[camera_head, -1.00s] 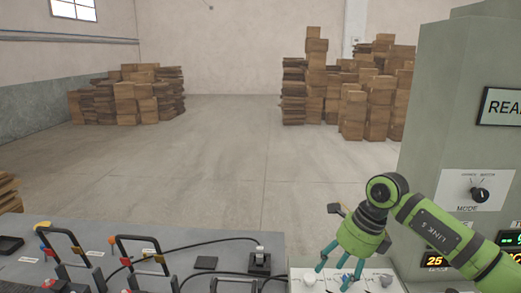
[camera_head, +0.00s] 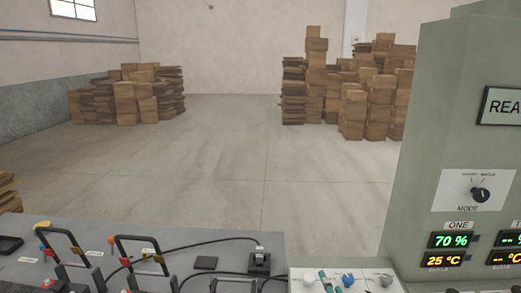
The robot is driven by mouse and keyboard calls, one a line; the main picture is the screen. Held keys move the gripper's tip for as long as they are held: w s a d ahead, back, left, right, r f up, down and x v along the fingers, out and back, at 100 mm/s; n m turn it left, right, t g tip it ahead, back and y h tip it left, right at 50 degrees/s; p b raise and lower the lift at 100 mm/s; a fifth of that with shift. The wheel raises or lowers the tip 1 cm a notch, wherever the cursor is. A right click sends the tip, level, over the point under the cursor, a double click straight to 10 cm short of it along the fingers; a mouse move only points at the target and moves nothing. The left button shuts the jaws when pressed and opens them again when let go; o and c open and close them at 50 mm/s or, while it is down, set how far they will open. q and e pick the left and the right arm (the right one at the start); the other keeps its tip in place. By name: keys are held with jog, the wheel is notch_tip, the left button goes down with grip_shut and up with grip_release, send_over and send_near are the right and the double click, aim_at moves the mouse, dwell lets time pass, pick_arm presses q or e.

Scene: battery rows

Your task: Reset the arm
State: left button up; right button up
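Neither of my grippers nor either arm shows in the head view now. The white control panel (camera_head: 313,276) at the bottom, right of the middle, is uncovered, with several small knobs on it. One is a blue knob (camera_head: 348,280). The grey-green machine (camera_head: 425,150) stands at the right with a mode dial (camera_head: 480,194). Its display (camera_head: 450,240) under the label ONE reads 70 % and 25 °C.
A grey bench (camera_head: 215,237) at the lower left carries several black lever handles (camera_head: 140,240), cables and a small black socket block (camera_head: 260,262). Stacks of brown boxes (camera_head: 370,90) stand far off on the open floor.

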jog(key=s+d+f+m+g+h, duration=0.1)
jog(key=s+d+f+m+g, duration=0.2)
jog(key=s+f, duration=0.35)
jog(key=s+d+f+m+g+h, duration=0.1)
jog(key=s+d+f+m+g, duration=0.1)
jog(key=s+f+g, duration=0.4)
jog(key=s+f+m+g, duration=0.2)
jog(key=s+f+g, duration=0.3)
jog(key=s, duration=0.8)
notch_tip(320, 180, down, 30)
jog(key=s+f+b, duration=0.1)
jog(key=s+b, duration=0.2)
jog(key=b, duration=0.3)
jog(key=s+d+f+g+b, duration=0.2)
jog(key=s+d+f+b, duration=0.1)
jog(key=s+f, duration=1.2)
notch_tip(320, 180, down, 3)
jog(key=shift+s+r+y+b, duration=0.15)
jog(key=shift+s+y+b, duration=0.15)
jog(key=shift+b, duration=0.2)
jog(key=shift+d, duration=0.15)
jog(key=c, duration=0.4)
pick_arm(q)
notch_tip(320, 180, down, 10)
jog(key=shift+w, duration=0.2)
pick_arm(e)
jog(key=shift+s, duration=0.1)
